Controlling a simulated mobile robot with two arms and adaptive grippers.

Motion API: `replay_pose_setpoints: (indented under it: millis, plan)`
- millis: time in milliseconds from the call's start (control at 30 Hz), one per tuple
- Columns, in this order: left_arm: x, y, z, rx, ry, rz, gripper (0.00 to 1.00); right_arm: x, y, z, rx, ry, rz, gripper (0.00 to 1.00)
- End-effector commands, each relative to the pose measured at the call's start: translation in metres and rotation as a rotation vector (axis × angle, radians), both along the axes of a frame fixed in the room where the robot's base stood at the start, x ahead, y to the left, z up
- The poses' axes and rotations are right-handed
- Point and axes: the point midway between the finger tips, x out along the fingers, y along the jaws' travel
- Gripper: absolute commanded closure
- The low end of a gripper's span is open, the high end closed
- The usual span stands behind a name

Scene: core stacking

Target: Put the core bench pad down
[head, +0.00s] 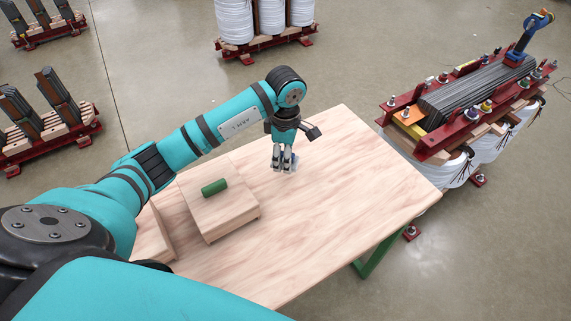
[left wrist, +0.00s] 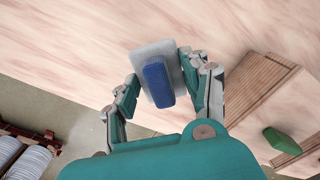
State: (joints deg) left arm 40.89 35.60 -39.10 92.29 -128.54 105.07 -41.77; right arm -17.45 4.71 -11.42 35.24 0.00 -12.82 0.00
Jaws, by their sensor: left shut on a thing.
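The core bench pad is a light grey plate with a blue grip block (left wrist: 158,84). My left gripper (head: 284,166) is shut on it, with fingers on both sides of the blue block in the left wrist view. In the head view the gripper points down over the middle of the wooden table (head: 335,165), and the pad is mostly hidden by the fingers. I cannot tell whether the pad touches the tabletop. My right gripper is not in view.
A wooden block (head: 222,218) left of the gripper carries a green cylinder-like piece (head: 214,187). Another wooden block (head: 152,235) is partly hidden by my arm. A transformer core (head: 470,95) stands beyond the table's right edge. The tabletop right of the gripper is clear.

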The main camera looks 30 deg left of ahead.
Motion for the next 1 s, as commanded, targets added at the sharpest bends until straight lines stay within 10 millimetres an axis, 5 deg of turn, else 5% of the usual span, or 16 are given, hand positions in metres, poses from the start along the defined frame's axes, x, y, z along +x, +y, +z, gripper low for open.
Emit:
replay_pose_setpoints:
  millis: [167, 500, 800, 833, 1000]
  plan:
    - [0.0, 0.0, -0.016, -0.001, 0.0, 0.001, 0.79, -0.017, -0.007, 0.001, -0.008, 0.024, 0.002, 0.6]
    - [0.0, 0.0, -0.053, 0.0, -0.002, 0.001, 0.79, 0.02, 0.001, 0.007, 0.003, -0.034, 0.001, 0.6]
    - [0.001, 0.001, -0.056, 0.001, -0.003, 0.0, 0.79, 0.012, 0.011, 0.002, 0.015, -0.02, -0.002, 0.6]
    - [0.001, 0.0, -0.055, 0.0, -0.003, 0.0, 0.51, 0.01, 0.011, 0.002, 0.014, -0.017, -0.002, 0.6]
    - [0.001, 0.0, -0.055, 0.0, -0.002, 0.0, 0.3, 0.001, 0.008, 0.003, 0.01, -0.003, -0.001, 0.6]
